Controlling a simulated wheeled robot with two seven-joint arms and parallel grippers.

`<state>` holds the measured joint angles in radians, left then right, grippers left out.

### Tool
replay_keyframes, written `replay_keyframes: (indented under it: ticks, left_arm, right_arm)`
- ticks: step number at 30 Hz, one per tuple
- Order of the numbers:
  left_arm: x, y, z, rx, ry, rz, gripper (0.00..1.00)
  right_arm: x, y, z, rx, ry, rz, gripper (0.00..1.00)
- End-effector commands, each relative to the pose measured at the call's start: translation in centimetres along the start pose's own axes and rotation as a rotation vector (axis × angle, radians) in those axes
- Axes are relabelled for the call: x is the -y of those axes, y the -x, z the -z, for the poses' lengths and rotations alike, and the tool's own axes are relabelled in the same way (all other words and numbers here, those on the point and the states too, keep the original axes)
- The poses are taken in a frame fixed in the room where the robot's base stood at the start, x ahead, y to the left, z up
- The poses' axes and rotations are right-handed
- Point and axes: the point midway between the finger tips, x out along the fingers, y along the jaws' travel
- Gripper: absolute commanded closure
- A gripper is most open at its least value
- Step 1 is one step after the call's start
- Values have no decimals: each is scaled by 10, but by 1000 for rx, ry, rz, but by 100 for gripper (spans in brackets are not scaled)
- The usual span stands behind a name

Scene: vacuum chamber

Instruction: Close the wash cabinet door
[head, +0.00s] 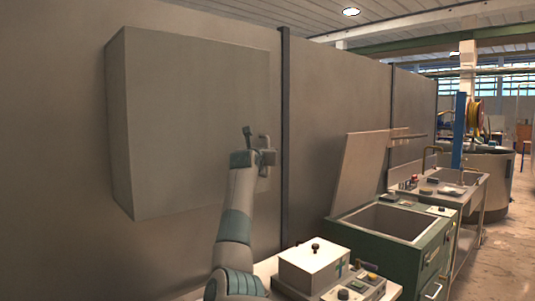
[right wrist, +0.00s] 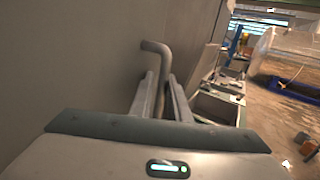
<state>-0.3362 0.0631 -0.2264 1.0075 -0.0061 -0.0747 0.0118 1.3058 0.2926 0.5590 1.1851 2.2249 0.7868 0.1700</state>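A grey box-shaped wall cabinet (head: 195,110) hangs on the panelled wall in the left half of the head view. Its front looks flat, and I see no gap along its edges. A bent metal handle (head: 248,138) stands near its right edge. My right gripper (head: 266,157) is at that handle, its arm rising from below. In the right wrist view the handle (right wrist: 157,47) bends over at its top, and its bar runs down between the two fingers of the right gripper (right wrist: 162,82). Whether the fingers press on it I cannot tell. My left gripper is not in view.
A green unit (head: 385,240) with an open basin and raised lid (head: 358,172) stands right of the arm. A white box (head: 313,266) with a black knob sits on the counter below. A sink unit (head: 450,187) stands farther back. Open floor lies at right.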

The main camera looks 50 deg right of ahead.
Motion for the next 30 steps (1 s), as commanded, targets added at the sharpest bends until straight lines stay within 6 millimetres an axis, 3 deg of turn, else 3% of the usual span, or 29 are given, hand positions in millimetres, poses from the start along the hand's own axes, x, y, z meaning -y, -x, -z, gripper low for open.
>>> replay_keyframes:
  ticks: [8, 14, 17, 30]
  left_arm:
    - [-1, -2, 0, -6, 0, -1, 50]
    - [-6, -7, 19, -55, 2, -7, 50]
    - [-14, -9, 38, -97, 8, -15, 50]
    - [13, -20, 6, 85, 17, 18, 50]
  right_arm:
    - [-3, 6, 3, -3, 0, -4, 82]
    - [-3, 24, 4, -2, -1, -4, 82]
    - [-3, 39, 4, -1, -3, -5, 82]
    - [-1, 126, 2, 2, -3, -3, 82]
